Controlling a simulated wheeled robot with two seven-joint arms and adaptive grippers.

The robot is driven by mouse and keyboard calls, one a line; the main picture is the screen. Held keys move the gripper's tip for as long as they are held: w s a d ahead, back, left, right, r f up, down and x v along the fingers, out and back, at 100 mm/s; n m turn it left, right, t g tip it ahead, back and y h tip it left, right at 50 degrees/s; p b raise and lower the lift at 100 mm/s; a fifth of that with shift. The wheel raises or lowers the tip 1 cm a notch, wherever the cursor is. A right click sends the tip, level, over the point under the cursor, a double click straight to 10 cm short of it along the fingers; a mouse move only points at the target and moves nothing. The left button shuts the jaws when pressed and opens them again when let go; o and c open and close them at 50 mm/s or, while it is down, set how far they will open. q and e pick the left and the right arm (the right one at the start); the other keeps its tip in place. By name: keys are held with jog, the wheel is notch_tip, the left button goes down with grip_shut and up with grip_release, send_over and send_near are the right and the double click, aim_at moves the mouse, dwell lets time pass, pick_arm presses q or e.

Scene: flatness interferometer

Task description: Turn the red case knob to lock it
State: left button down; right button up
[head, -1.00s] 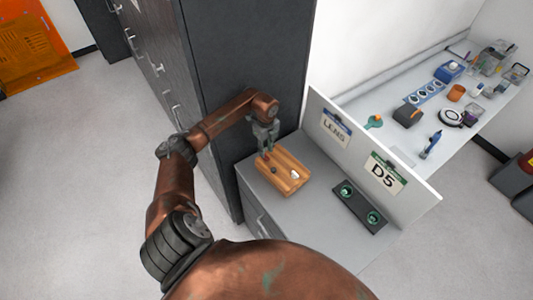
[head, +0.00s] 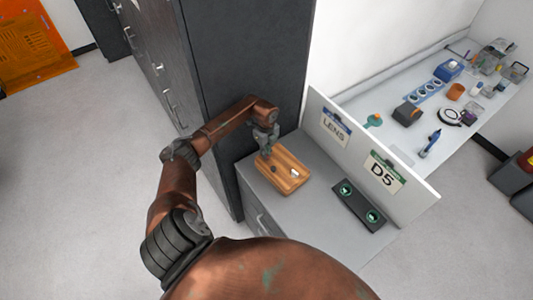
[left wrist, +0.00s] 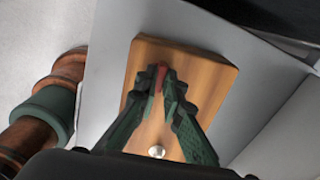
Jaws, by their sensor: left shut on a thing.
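The wooden case (head: 291,185) lies on the grey cabinet top, with a dark knob (head: 274,169) and a whitish piece (head: 294,173) on it. My left gripper (head: 264,153) is over the far left end of the case. In the left wrist view the red knob (left wrist: 161,78) shows between the fingertips of my left gripper (left wrist: 163,82), which are closed on it. The fingers hide most of the knob, so its turn angle cannot be told. The wooden case (left wrist: 205,72) also shows there, with a round whitish piece (left wrist: 156,152) near the gripper's base. My right gripper is not in view.
A dark tray (head: 358,206) with two round green-rimmed holders lies right of the case. A white panel with LENS and D5 signs (head: 384,173) stands behind it. A tall dark cabinet (head: 245,70) rises close beside my left arm. The cabinet top (head: 315,222) is clear in front.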

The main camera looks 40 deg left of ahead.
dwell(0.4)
pick_arm(q)
jog(key=m+b, duration=0.3)
jog(key=shift+a+f+m, duration=0.1)
jog(key=shift+m, duration=0.3)
jog(key=m+b, duration=0.3)
jog(key=m, duration=0.1)
jog(key=shift+m, duration=0.3)
jog(key=m+b, duration=0.3)
jog(key=m, duration=0.1)
jog(key=shift+m, duration=0.3)
jog(key=shift+m+b, duration=1)
jog(key=shift+m, duration=1.2)
jog(key=c, duration=2.1)
grip_release()
